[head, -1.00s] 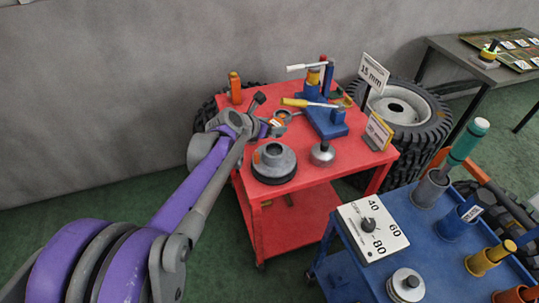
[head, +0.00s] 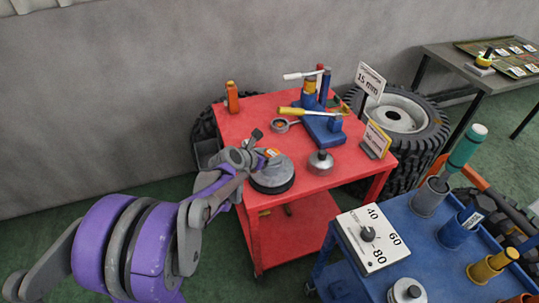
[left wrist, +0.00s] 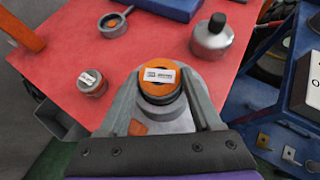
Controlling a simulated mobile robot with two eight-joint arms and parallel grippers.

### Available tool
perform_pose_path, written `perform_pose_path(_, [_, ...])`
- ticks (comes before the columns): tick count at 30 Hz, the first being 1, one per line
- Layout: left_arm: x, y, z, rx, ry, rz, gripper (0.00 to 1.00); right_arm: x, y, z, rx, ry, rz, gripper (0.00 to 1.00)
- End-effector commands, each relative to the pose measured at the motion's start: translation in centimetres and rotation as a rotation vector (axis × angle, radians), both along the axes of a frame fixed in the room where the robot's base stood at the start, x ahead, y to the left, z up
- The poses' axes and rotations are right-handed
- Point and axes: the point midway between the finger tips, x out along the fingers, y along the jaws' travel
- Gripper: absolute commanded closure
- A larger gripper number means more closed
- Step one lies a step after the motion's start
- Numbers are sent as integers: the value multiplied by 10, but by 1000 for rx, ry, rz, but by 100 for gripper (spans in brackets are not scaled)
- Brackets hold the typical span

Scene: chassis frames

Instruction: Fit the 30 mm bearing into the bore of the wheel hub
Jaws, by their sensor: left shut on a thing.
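The wheel hub (head: 272,182), a grey round disc with a raised boss, stands on the red cart; it also shows in the left wrist view (left wrist: 180,124). My left gripper (head: 262,157) is over the hub. In the left wrist view its fingers (left wrist: 161,98) are closed around an orange-faced bearing (left wrist: 157,88) with a white label, directly over the boss. My right gripper is not in view.
A blue press (head: 324,126), an orange bottle (head: 232,97) and signs stand farther back. A blue cart (head: 400,235) is at right.

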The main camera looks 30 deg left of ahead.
Motion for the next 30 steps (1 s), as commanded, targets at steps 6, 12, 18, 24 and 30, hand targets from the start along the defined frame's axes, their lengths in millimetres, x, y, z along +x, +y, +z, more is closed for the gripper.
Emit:
perform_pose_path(6, [0, 0, -3, 0, 0, 0, 19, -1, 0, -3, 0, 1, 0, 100])
perform_pose_path(12, [0, 0, -3, -1, 0, -1, 5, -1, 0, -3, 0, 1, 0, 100])
perform_pose_path(18, [0, 0, -2, 0, 0, 0, 5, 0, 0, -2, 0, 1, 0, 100])
perform_pose_path(24, [-14, 2, 10, -1, 1, 2, 5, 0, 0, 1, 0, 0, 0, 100])
perform_pose_path(30, [-49, 6, 34, 0, 0, 4, 5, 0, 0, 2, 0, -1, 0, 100])
